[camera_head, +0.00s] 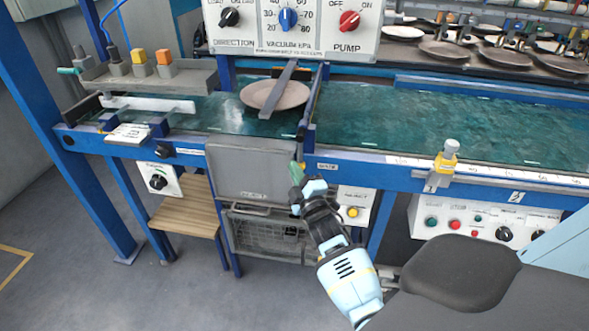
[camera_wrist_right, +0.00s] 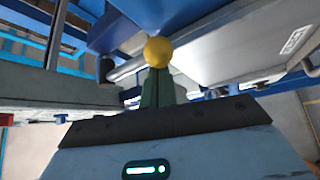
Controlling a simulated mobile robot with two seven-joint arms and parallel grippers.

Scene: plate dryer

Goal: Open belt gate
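The belt gate (camera_head: 313,100) is a narrow blue bar that runs across the green belt, just right of a plate. A yellow ball knob (camera_head: 302,165) sits at the belt's front edge, near the gate's front end. My right gripper (camera_head: 296,172) is at this knob, reaching up from the front. My left gripper is out of view.
A round plate (camera_head: 275,95) lies on the belt (camera_head: 450,120) under a slanted grey bar. A grey reject panel (camera_head: 250,172) and a wire crate (camera_head: 265,235) are below, left of my right gripper. The belt's right stretch is clear.

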